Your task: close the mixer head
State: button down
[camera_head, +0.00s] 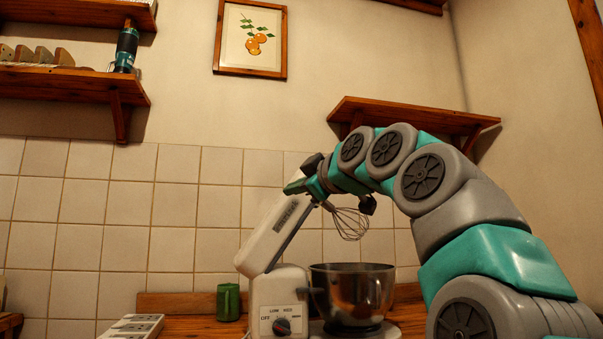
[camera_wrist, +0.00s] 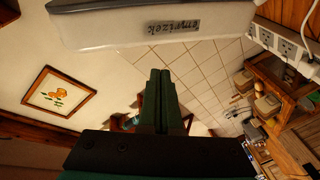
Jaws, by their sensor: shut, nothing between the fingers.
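The white stand mixer has its head (camera_head: 277,232) tilted up, with the raised end at the upper right. A wire whisk (camera_head: 349,223) hangs from the head above the steel bowl (camera_head: 352,292). The mixer base (camera_head: 279,302) has a dial on its front. My gripper (camera_head: 296,187) is at the raised end of the head; my arm and gripper hide part of that end. In the wrist view, the head (camera_wrist: 150,25) spans the top, and the two green fingers (camera_wrist: 161,74) are together with nothing between them. I cannot tell whether they touch the head.
A green mug (camera_head: 228,302) stands left of the mixer, and a white power strip (camera_head: 133,327) lies at the front left. A wooden wall shelf (camera_head: 413,114) is behind my arm. The wall left of the mixer head is clear.

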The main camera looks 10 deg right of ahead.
jog(key=s+d+r+n+t, duration=0.1)
jog(key=s+d+r+t, duration=0.15)
jog(key=r, duration=0.45)
jog(key=d+r+p+x, duration=0.1)
jog(key=p+x, duration=0.5)
jog(key=x, duration=0.5)
jog(key=shift+n, duration=0.3)
jog(key=shift+s+d+f+b, duration=0.15)
jog(key=shift+d+f+b, duration=0.75)
jog(key=shift+d+f, duration=0.55)
jog(key=shift+d, duration=0.1)
